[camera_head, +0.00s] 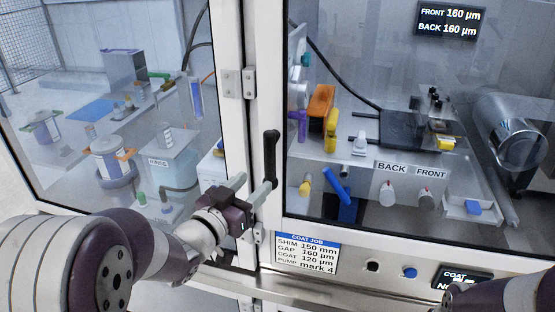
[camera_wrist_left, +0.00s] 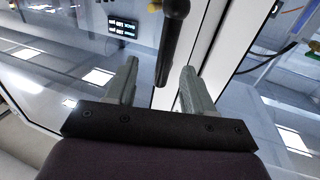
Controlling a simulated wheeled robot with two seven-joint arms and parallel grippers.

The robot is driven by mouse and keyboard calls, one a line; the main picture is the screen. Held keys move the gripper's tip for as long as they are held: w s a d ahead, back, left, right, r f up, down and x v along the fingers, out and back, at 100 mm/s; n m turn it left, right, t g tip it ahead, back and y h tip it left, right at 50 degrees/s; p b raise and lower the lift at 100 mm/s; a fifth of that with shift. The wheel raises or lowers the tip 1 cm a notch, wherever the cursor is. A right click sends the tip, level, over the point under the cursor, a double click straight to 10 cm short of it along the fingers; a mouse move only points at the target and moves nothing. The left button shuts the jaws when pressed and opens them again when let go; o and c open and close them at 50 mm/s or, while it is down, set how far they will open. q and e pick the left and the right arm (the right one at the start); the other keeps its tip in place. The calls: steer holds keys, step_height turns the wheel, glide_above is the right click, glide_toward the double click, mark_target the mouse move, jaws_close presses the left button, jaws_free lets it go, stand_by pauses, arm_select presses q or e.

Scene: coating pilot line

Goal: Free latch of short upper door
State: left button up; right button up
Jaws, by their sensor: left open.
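The black latch handle (camera_head: 271,150) stands upright on the white frame at the left edge of the right-hand glass door (camera_head: 345,180). My left gripper (camera_head: 252,187) is open at the handle's lower end, its two grey fingers pointing towards the frame. In the left wrist view the handle (camera_wrist_left: 171,42) hangs down between the spread fingers of the left gripper (camera_wrist_left: 160,72), with a gap on each side. I cannot tell how deep it sits between them. Part of my right arm shows at the lower right of the head view; its fingers are out of view.
A left glass panel (camera_head: 110,120) shows a bench with vessels behind it. Metal hinges (camera_head: 240,83) sit on the white post. Below the door are a job label (camera_head: 307,252), a blue button (camera_head: 410,272) and a metal ledge. Coating equipment stands behind the right glass.

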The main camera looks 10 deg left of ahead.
mark_target(267, 167)
arm_select(q)
steer(key=p+x, duration=0.1)
steer(key=x, duration=0.2)
steer(key=a+p+x, duration=0.1)
steer(key=x, duration=0.2)
steer(key=p+x, duration=0.1)
steer(key=x, duration=0.2)
steer(key=shift+w+a+f, duration=0.2)
steer(key=shift+w, duration=0.2)
steer(key=shift+d, duration=0.45)
steer(key=shift+a, duration=0.1)
steer(key=shift+w+a, duration=0.15)
steer(key=shift+c, duration=1.2)
steer(key=c, duration=0.5)
jaws_close()
